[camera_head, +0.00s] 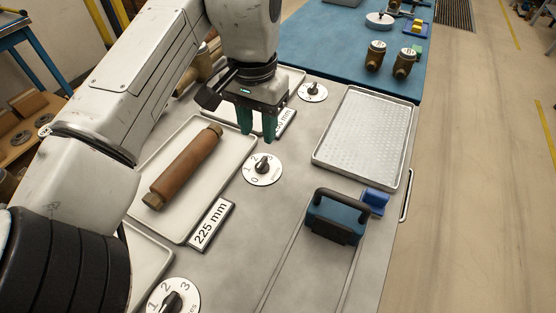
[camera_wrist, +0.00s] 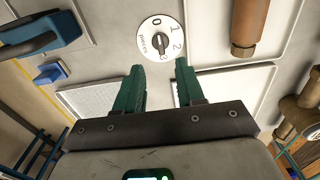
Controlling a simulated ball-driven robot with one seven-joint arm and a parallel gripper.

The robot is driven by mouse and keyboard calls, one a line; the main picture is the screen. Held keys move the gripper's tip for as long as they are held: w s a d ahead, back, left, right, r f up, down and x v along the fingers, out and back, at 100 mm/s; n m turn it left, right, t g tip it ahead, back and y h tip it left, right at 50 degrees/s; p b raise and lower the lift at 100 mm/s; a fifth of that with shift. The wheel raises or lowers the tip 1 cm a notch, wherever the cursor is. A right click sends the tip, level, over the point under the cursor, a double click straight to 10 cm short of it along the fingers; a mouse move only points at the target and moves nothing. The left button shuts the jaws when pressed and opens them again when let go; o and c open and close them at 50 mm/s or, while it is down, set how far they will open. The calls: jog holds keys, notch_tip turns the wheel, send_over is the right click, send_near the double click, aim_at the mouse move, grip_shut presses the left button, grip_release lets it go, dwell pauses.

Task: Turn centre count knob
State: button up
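The centre count knob (camera_head: 262,163) is a dark bar knob on a white round dial marked 0 to 3, beside the 225 mm label. It also shows in the wrist view (camera_wrist: 160,41), just beyond my fingertips. The knob's bar lies roughly toward the 2 and 3 side, but its exact setting is hard to read. My gripper (camera_head: 257,133) points down above the bench, a little behind the dial in the head view. Its two green fingers are apart with nothing between them, as the wrist view also shows (camera_wrist: 160,68). They do not touch the knob.
A tray (camera_head: 225,137) with a brown roller (camera_head: 187,165) lies left of the dial. A blue block with a black handle (camera_head: 337,216) stands to the right. Other dials sit in front (camera_head: 174,298) and behind (camera_head: 312,91). An empty metal tray (camera_head: 366,135) lies at right.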

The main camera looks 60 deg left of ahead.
aim_at(261, 163)
notch_tip(261, 163, down, 9)
jog(key=shift+f, duration=0.2)
jog(key=shift+c, duration=0.4)
grip_shut()
